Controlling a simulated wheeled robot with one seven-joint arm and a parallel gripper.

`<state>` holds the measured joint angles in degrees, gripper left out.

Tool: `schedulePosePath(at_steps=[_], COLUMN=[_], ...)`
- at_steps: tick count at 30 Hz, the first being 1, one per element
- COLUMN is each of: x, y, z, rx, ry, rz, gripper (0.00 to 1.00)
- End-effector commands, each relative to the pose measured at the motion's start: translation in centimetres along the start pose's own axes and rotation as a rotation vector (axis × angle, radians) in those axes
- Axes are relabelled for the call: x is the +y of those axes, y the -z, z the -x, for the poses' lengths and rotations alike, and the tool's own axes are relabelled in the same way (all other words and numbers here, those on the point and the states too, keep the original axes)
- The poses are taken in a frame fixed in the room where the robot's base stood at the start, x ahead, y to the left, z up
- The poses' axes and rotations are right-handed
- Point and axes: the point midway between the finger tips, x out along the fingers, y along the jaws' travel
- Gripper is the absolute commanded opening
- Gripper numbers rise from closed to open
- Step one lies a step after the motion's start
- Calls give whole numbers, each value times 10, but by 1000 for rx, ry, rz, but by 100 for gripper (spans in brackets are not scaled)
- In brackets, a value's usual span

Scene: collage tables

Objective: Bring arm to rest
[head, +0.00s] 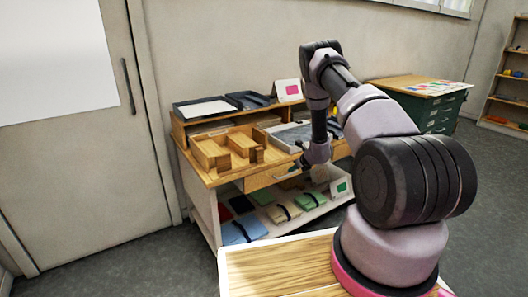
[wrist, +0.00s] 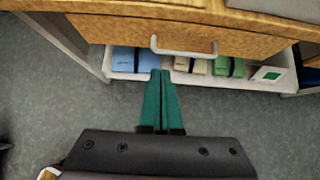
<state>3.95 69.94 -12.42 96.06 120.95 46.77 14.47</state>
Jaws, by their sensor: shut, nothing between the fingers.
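My gripper (wrist: 161,74) shows in the wrist view as two dark green fingers lying together, shut and empty. Its tips are seen in front of the lower shelf, below a wooden drawer (wrist: 190,46) with a pale handle. I cannot tell the exact gap to the drawer. In the head view my arm reaches out and bends down, with my gripper (head: 302,166) low at the front of the wooden collage table (head: 222,178). The fingertips are small there.
The table holds wooden trays (head: 212,152), a grey tray (head: 290,133) and dark trays at the back. Its lower shelf (head: 262,235) holds a blue packet (head: 243,230) and bundled papers. A green cabinet (head: 425,112) stands behind. Grey floor (head: 130,265) is clear at left.

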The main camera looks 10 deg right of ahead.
Motion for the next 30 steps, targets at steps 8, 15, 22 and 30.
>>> schedulePosePath(at_steps=[8,15,22,30], x=[25,84,145,208], y=[-85,-192,-245,-250], z=[52,166,286,424], rx=[-64,-152,-212,-233], ry=[-80,-208,-291,-330], rz=[172,522,888,1349], gripper=[0,0,0,0])
